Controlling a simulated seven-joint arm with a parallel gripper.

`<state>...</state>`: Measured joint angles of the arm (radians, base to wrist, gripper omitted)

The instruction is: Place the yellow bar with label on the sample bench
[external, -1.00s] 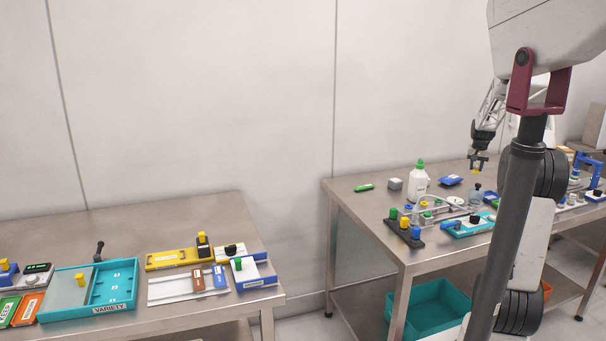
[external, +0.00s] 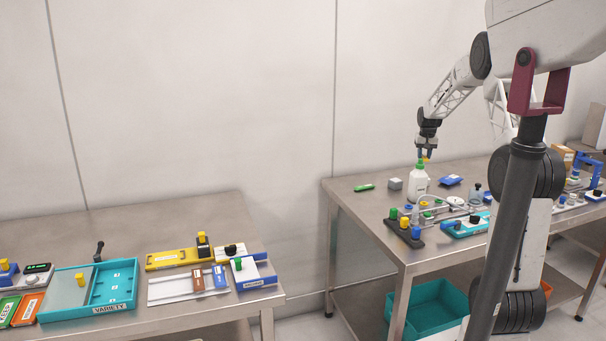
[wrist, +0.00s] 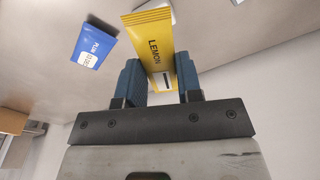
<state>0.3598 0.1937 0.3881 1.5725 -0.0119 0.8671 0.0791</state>
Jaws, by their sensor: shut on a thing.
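My gripper (external: 427,147) is shut on the yellow bar (wrist: 153,42), which has the dark word LEMON and a small white label. The blue fingers grip its lower part in the wrist view, and its far end sticks out beyond them. In the external view the bar (external: 424,160) is a small yellow patch under my gripper, above the right steel bench (external: 345,198) and close to the green-capped white bottle. A left steel bench (external: 215,212) stands apart from it. I see no sign naming either one the sample bench.
The white bottle (external: 419,183), a grey block (external: 395,183), a green bar (external: 364,187) and a blue packet (external: 450,180) stand or lie on the right bench. The packet, marked PLUM, also shows in the wrist view (wrist: 95,43). A teal tray (external: 112,307) is on the left bench.

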